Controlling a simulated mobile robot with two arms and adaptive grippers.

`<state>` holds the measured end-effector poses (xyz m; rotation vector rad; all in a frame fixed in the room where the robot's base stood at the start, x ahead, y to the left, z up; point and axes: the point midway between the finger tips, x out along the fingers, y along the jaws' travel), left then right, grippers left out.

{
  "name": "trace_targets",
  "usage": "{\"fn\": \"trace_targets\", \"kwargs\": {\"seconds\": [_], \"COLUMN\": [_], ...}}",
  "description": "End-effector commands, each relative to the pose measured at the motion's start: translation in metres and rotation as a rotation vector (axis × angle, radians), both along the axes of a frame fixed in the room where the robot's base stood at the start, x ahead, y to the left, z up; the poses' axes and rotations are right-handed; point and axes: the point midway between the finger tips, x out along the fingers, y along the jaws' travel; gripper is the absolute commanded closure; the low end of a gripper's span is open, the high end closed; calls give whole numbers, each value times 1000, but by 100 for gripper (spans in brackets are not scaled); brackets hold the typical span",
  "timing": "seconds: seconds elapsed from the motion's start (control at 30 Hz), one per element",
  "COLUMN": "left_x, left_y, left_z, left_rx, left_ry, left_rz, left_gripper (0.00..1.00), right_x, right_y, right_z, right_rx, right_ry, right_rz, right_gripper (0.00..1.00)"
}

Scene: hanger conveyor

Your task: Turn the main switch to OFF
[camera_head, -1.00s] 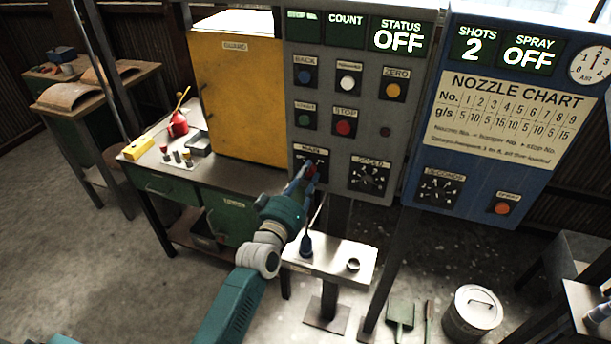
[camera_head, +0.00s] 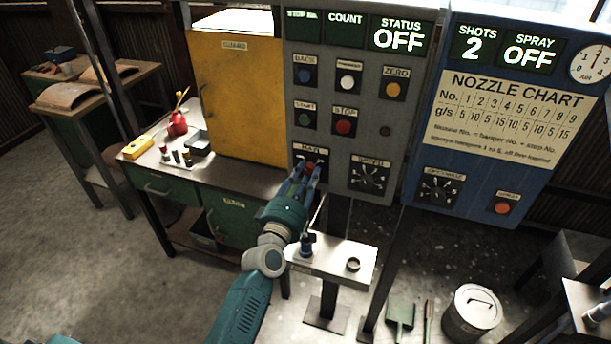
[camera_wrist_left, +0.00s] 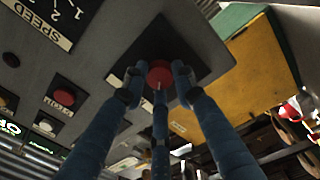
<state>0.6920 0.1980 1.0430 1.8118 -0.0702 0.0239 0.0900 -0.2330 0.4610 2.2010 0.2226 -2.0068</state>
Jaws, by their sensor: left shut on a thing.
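The main switch (camera_head: 310,167) is a red knob on a dark plate, low on the left of the grey control panel (camera_head: 365,125). My left gripper (camera_head: 309,172) reaches up to it from below and partly hides it in the head view. In the left wrist view the red knob (camera_wrist_left: 159,74) sits between the blue fingers of the gripper (camera_wrist_left: 158,82), which are closed around it. The status display (camera_head: 398,35) reads OFF. The switch's own position marks are hidden. My right gripper is not in view.
The speed dial (camera_head: 369,177) is just right of the switch, and the red stop button (camera_head: 344,127) is above. A yellow cabinet (camera_head: 236,95) stands to the left.

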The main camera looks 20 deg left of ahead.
Motion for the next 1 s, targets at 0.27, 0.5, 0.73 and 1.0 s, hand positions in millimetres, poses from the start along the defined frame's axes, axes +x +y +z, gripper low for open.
{"fn": "trace_targets", "kwargs": {"seconds": [0.27,0.5,0.73,1.0], "left_x": [-1,-1,-1,-1], "left_y": [-4,-4,-4,-2], "left_z": [-7,-7,-7,-3], "left_rx": [-58,-65,-65,-63], "left_ry": [16,16,16,9], "left_rz": [-8,-8,-8,-4], "left_gripper": [99,99,63,54], "right_x": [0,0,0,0], "right_y": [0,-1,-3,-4], "right_z": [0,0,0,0], "right_rx": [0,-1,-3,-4], "right_ry": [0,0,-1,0], "right_rz": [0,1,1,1], "right_gripper": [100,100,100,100]}}
